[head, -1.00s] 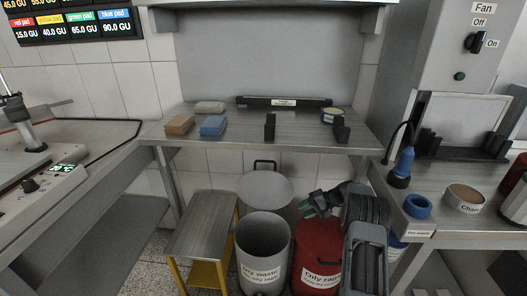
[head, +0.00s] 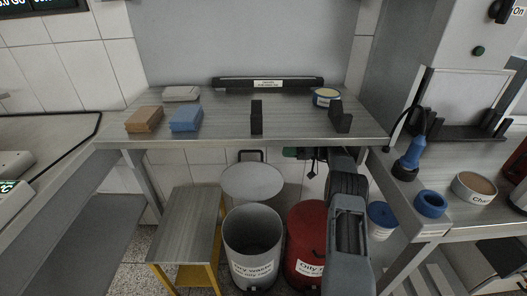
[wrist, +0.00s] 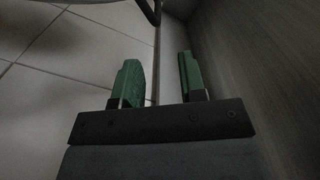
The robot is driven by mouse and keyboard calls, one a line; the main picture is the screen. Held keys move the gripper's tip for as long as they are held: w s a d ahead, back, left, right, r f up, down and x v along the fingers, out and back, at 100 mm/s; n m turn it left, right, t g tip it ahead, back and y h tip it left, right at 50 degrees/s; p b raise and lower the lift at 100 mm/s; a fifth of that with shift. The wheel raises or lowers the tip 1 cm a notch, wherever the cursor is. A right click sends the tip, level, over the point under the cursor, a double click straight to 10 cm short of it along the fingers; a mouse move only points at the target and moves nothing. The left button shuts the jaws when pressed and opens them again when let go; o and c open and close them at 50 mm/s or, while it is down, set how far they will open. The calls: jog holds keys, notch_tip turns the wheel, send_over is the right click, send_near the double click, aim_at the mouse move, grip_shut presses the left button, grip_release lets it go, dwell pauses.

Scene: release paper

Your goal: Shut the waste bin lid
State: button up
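The grey waste bin (head: 252,240), labelled for dry waste, stands open on the floor under the bench. Its round grey lid (head: 252,182) is tilted up behind the opening, with a dark handle (head: 250,155) at its top. My gripper (head: 300,153) is under the bench's front edge, to the right of the lid handle, and partly hidden. In the wrist view its two green fingertips (wrist: 160,78) are apart with nothing between them. A dark curved bar (wrist: 150,10) shows at the top of that view; I cannot tell for sure that it is the handle.
A red oily-rags bin (head: 305,235) stands right of the grey bin, partly behind my arm. A step stool (head: 190,235) with yellow legs is on the left. The metal bench (head: 215,130) above holds sponges and black blocks. Tiled wall lies behind.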

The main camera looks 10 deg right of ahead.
aim_at(256, 151)
jog(key=x, duration=1.2)
jog(key=shift+a+f, duration=0.15)
jog(key=shift+a, duration=0.2)
grip_shut()
